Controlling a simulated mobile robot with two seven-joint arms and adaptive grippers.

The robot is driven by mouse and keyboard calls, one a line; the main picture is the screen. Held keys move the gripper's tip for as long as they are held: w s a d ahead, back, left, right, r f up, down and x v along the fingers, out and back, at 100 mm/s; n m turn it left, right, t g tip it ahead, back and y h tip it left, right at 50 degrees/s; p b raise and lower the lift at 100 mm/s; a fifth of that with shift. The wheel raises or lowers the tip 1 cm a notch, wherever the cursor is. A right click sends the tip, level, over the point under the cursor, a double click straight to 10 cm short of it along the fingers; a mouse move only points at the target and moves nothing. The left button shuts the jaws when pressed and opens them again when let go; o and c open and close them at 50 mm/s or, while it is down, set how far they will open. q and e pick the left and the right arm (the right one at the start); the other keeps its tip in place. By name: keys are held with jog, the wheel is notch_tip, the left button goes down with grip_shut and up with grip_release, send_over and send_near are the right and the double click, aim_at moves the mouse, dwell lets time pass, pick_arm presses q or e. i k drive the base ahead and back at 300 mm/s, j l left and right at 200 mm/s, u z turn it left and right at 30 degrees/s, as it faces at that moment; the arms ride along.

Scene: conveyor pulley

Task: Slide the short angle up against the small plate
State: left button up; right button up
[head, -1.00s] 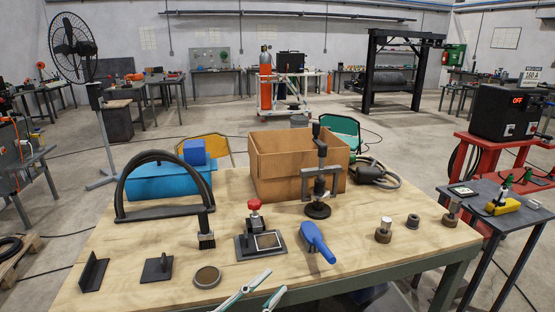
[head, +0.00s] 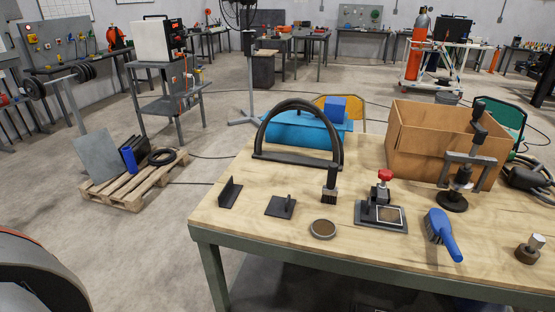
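The short angle (head: 230,193) is a small dark L-shaped metal piece near the left end of the wooden table top, with one flange upright. To its right lies a small dark plate (head: 281,207) with a short upright piece on it. I take this as the small plate. A gap of bare wood separates the two. Neither of my grippers shows in the head view now.
On the table (head: 240,225) are a round dish (head: 322,229), an upright brush (head: 330,186), a red-knobbed fixture (head: 383,206), a blue brush (head: 442,232), a black arch (head: 299,159) and a cardboard box (head: 423,147). A pallet (head: 130,185) lies left on open floor.

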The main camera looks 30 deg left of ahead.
aim_at(228, 197)
jog(key=u, duration=1.2)
